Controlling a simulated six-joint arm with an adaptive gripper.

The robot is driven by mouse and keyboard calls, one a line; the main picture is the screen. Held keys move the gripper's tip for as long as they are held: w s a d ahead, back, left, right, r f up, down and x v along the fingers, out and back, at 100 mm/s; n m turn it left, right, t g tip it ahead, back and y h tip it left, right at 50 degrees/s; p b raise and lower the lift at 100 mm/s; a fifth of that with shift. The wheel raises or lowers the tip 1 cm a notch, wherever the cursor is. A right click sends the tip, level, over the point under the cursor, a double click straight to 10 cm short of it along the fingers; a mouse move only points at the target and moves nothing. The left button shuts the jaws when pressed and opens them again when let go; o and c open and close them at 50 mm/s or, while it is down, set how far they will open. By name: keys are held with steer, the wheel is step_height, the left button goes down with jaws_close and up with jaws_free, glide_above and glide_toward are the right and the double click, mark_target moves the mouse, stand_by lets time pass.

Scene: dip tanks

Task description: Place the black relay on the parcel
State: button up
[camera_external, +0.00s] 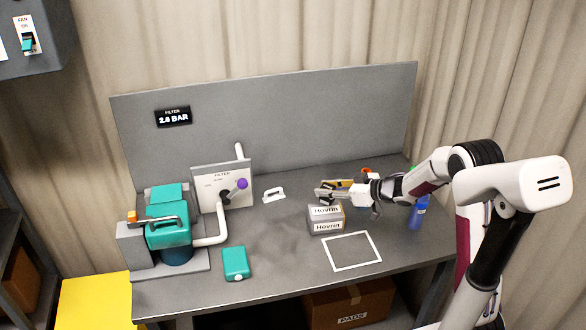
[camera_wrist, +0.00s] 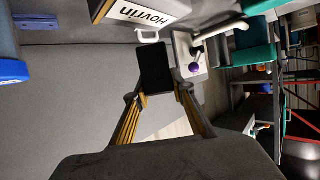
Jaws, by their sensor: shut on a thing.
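The black relay (camera_wrist: 155,66) is a dark flat block in the wrist view. My gripper (camera_wrist: 160,94) is shut on its near end, with one finger on each side. The parcel (camera_external: 327,220) is a grey box with white Hovrin labels, standing on the bench. Part of it also shows at the top edge of the wrist view (camera_wrist: 120,12). In the external view my gripper (camera_external: 321,193) is just above and behind the parcel. The relay is too small and dark to make out clearly there, and I cannot tell whether it touches the parcel.
A white square outline (camera_external: 351,250) lies in front of the parcel. A blue bottle (camera_external: 417,216) stands at the right under my arm. A white handle (camera_external: 273,195), a teal case (camera_external: 236,262) and the filter panel (camera_external: 222,184) are to the left. The bench front centre is clear.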

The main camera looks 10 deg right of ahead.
mark_target(333, 198)
steer(key=shift+f, duration=0.15)
steer(key=shift+f, duration=1.75)
steer(key=shift+f, duration=0.15)
steer(key=o, duration=1.2)
steer(key=shift+c, duration=0.2)
steer(key=shift+s+d+r, duration=0.25)
steer(key=shift+d+r, duration=0.05)
steer(key=shift+r, duration=0.05)
steer(key=v, duration=1.1)
steer(key=shift+s+f, duration=0.1)
steer(key=shift+s, duration=0.05)
